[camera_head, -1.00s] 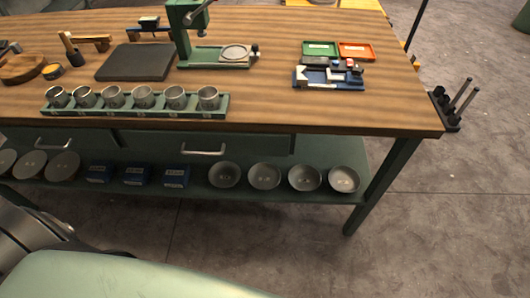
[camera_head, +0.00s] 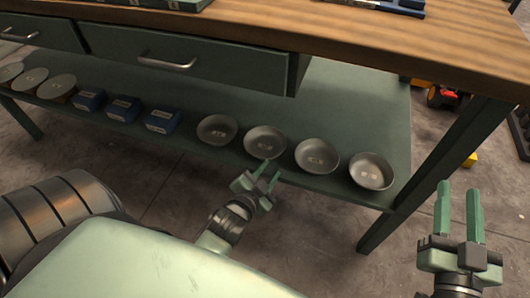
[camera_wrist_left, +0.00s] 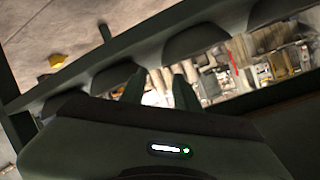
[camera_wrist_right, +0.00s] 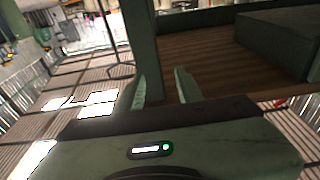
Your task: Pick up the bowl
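Several grey metal bowls stand in a row on the green lower shelf of the workbench in the head view: a leftmost bowl (camera_head: 218,130), a second bowl (camera_head: 265,141), a third bowl (camera_head: 317,156) and the rightmost bowl (camera_head: 371,171). My left gripper (camera_head: 268,172) is open and empty, at the shelf's front edge just below the second bowl in the picture; contact cannot be told. The left wrist view shows its spread fingers (camera_wrist_left: 157,90) and dark rounded bowl shapes (camera_wrist_left: 195,40). My right gripper (camera_head: 460,215) is open and empty, right of the bench leg.
Blue boxes (camera_head: 123,108) and round discs (camera_head: 57,88) line the shelf (camera_head: 345,105) to the left. Drawers (camera_head: 190,62) and the wooden top (camera_head: 300,30) overhang the shelf. A green bench leg (camera_head: 440,160) stands between the bowls and my right gripper. The floor in front is clear.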

